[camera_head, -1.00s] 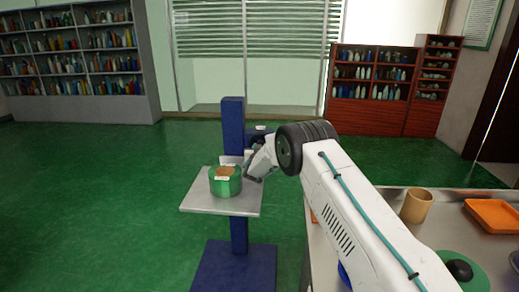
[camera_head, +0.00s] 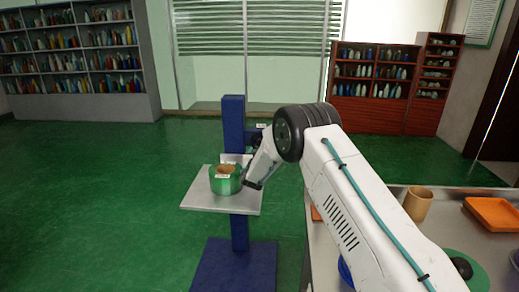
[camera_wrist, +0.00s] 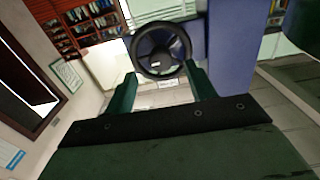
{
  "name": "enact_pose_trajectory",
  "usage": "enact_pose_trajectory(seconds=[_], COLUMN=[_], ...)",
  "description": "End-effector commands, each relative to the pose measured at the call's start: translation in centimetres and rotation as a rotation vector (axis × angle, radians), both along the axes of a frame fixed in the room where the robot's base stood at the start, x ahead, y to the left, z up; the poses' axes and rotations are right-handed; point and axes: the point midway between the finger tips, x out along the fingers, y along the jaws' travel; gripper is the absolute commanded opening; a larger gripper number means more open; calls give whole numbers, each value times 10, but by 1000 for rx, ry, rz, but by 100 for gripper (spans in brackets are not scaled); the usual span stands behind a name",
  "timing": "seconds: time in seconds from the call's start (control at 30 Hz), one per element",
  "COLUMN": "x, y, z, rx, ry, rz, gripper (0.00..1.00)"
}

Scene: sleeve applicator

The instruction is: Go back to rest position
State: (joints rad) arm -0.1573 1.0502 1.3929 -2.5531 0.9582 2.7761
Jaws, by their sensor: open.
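The blue applicator stand (camera_head: 234,130) has an upright column and a flat grey platform (camera_head: 222,208). A green cylinder with a brown top (camera_head: 225,183) sits upright on the platform. My gripper (camera_head: 252,184) is just right of the cylinder, near the platform's right edge; its fingers are small and partly hidden there. In the wrist view my gripper (camera_wrist: 161,72) has two dark green fingers spread apart, with nothing visibly held. A dark round spoked part (camera_wrist: 162,50) shows beyond the fingertips, beside the blue column (camera_wrist: 232,45).
A metal table (camera_head: 322,262) stands at the right, with a tan cup (camera_head: 417,204), an orange tray (camera_head: 492,214) and a black-knobbed green item (camera_head: 462,267). Shelves of bottles (camera_head: 378,85) line the back. The green floor (camera_head: 90,200) at left is clear.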

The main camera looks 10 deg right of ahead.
Motion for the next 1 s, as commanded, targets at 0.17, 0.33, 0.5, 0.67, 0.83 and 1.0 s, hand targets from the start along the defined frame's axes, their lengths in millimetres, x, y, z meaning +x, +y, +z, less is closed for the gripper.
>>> enact_pose_trajectory(seconds=[0.17,0.33,0.5,0.67,0.83,1.0], x=[-18,-21,-21,-27,-63,-134], y=[7,8,7,-7,-58,-114], z=[0,0,0,25,103,178], rx=[-1,0,0,-21,-96,-155], ry=[0,1,0,3,56,204], rz=[1,1,1,-52,-251,-476], gripper=[55,55,55,55,55,55])
